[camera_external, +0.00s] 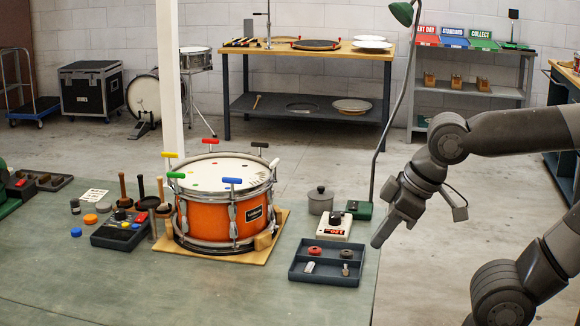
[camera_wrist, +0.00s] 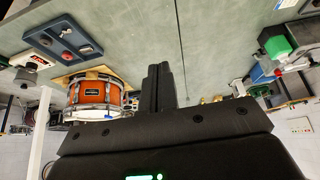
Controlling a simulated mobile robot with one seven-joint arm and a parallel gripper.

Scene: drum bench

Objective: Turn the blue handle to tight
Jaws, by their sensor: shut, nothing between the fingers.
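The blue handle (camera_external: 232,181) is a T-shaped key on top of a rod at the front right of the orange drum (camera_external: 205,221). Its bar lies roughly left to right in the picture. My gripper (camera_external: 380,240) is to the right of the drum, beside the green table's right edge, well apart from the handle. It points down and is shut and empty. Its fingers also show together in the wrist view (camera_wrist: 158,75).
Red, yellow and green handles stand around the drum's rim. The green table (camera_external: 200,300) is clear in front.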

